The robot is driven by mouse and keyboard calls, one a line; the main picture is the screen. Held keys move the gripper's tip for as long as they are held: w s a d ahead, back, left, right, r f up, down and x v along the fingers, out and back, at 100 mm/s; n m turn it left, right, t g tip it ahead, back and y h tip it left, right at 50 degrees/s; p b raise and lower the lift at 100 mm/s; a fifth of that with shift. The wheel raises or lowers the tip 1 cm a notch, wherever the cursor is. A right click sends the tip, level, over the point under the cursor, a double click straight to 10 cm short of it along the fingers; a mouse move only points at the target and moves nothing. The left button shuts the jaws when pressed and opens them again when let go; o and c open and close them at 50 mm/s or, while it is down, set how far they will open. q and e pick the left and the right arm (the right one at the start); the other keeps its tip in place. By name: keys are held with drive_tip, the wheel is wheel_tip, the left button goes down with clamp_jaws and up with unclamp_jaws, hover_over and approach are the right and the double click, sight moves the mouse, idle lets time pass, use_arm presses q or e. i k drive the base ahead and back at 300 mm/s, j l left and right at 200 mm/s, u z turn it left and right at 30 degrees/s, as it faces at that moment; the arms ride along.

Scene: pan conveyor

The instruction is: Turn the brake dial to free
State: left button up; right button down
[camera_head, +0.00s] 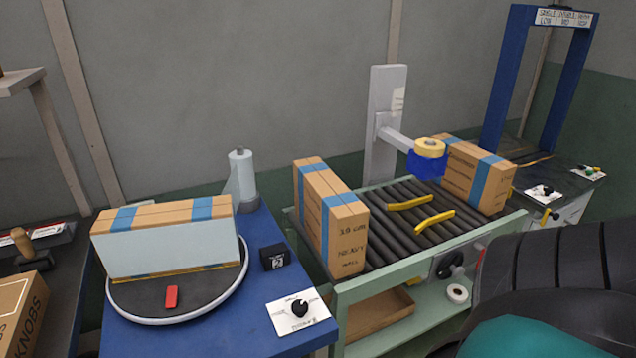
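A black dial knob (299,308) stands on a white plate (318,315) at the front right corner of the blue table. The lettering on this plate is too small to read, so I cannot tell its setting. Beside it is a round turntable (230,292) with a pale rim, bearing a large carton (170,245) with blue tape. A red block (171,297) lies at the turntable's front. Neither of my grippers shows. A large dark ribbed shape and a teal rounded shape fill the lower right, possibly parts of my own body.
A small black box (275,256) sits behind the dial. A roller conveyor (385,255) carries two taped cartons (330,215) (475,175) and yellow strips. Other dark knobs show on the conveyor's side (448,265) and by the blue arch (543,191). The blue table's front is clear.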

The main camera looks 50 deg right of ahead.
sight(299, 307)
drive_tip(key=z, duration=1.45)
